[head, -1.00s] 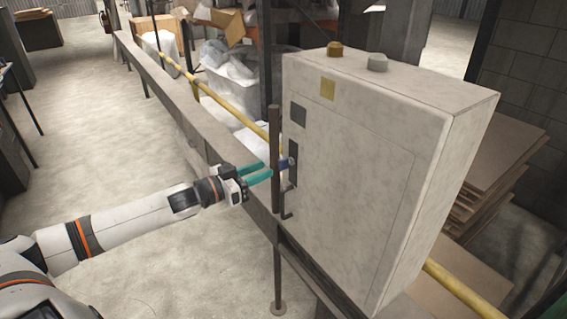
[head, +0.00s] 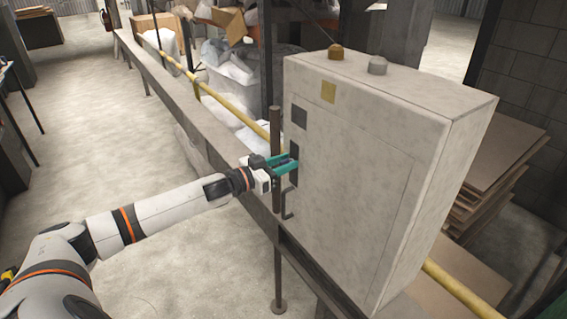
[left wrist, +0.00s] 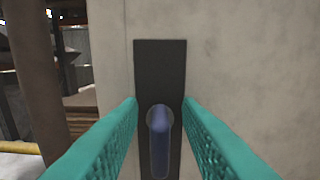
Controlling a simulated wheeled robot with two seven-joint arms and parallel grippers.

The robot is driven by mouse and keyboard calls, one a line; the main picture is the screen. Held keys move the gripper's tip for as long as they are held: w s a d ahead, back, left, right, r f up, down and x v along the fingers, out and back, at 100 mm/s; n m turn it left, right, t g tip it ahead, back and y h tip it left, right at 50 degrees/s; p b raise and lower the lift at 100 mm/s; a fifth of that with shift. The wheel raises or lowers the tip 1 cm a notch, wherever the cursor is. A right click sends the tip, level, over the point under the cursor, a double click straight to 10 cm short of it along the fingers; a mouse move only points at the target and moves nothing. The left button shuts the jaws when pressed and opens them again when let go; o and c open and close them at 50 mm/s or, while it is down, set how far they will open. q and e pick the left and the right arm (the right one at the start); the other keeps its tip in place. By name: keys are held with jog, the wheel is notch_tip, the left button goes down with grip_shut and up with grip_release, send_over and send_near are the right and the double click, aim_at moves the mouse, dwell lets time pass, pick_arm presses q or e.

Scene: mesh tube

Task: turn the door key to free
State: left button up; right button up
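The door key (left wrist: 159,135) is blue and sits on a dark upright plate (left wrist: 160,70) on the face of a pale grey cabinet (head: 350,190). In the left wrist view it stands between the two teal fingers of my left gripper (left wrist: 160,150), with a gap on each side. In the head view my left gripper (head: 285,164) reaches past a dark post to the plate and mostly hides the key. The left gripper is open around the key and does not appear to touch it. My right gripper is not in view.
A thin dark post (head: 276,215) stands just in front of the cabinet, beside my left gripper. A dark door handle (head: 288,204) is below the plate. A yellow rail (head: 225,103) runs behind. Stacked boards (head: 485,190) lie at the right.

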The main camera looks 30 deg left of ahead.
pick_arm(q)
grip_shut()
jog(key=shift+m, duration=0.4)
jog(key=m, duration=0.2)
jog(key=shift+d+m, duration=0.1)
jog(key=shift+m, duration=0.3)
jog(key=m, duration=0.3)
jog(key=shift+s+d+f+m, duration=0.1)
jog(key=shift+m, duration=0.2)
jog(key=m, duration=0.3)
jog(key=m+b, duration=0.1)
jog(key=m, duration=0.3)
jog(key=m+b, duration=0.1)
jog(key=m, duration=0.2)
jog(key=shift+s+d+f+m, duration=0.1)
jog(key=shift+d+f+m, duration=0.1)
jog(key=shift+f+m, duration=0.2)
grip_release()
